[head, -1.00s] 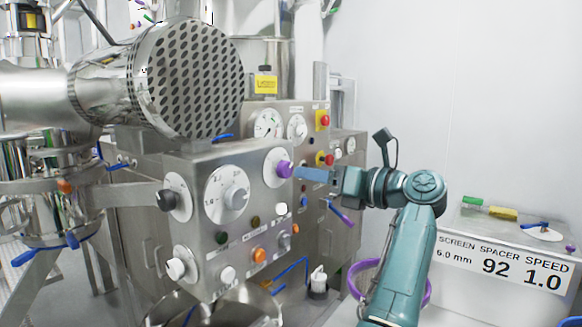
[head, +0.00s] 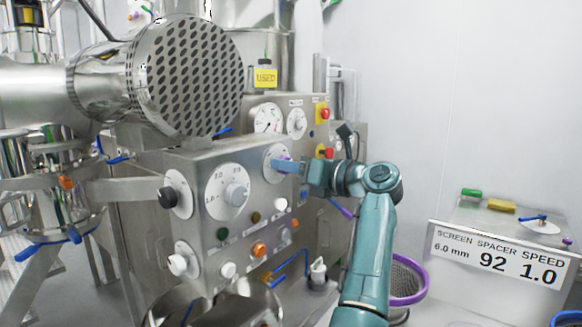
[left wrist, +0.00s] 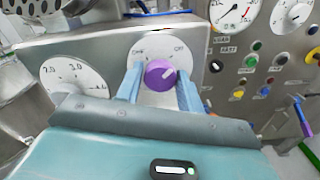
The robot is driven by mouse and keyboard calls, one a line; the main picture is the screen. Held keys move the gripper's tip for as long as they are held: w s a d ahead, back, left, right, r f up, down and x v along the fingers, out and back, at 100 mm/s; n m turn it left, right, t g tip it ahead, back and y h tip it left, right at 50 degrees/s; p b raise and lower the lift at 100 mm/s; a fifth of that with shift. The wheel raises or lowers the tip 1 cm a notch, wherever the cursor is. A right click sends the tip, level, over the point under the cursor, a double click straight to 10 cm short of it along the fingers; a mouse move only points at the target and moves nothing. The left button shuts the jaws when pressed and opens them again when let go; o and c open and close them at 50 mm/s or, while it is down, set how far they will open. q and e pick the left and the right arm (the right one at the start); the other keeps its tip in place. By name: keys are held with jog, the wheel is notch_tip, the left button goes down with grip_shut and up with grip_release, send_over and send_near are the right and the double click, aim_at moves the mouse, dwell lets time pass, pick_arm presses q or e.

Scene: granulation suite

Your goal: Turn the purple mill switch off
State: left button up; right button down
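The purple mill switch (left wrist: 158,76) is a round knob on a white dial plate on the front of the steel control box. Its white mark points up and right, toward the label at the plate's upper right. In the head view only a sliver of the purple switch (head: 285,157) shows behind my fingers. My left gripper (head: 284,166) reaches it from the right. In the left wrist view one blue finger is on each side of the knob, with narrow gaps showing. The fingers look open around it. My right gripper is not in view.
A larger grey dial (head: 236,195) is left of the switch, with several coloured buttons below. A perforated steel drum (head: 194,78) hangs above the box. A sign (head: 500,258) reading screen, spacer and speed stands at right. A purple-rimmed basket (head: 408,280) is behind my arm.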

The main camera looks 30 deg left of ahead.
pick_arm(q)
jog(key=c, duration=0.6)
jog(key=shift+o, duration=0.2)
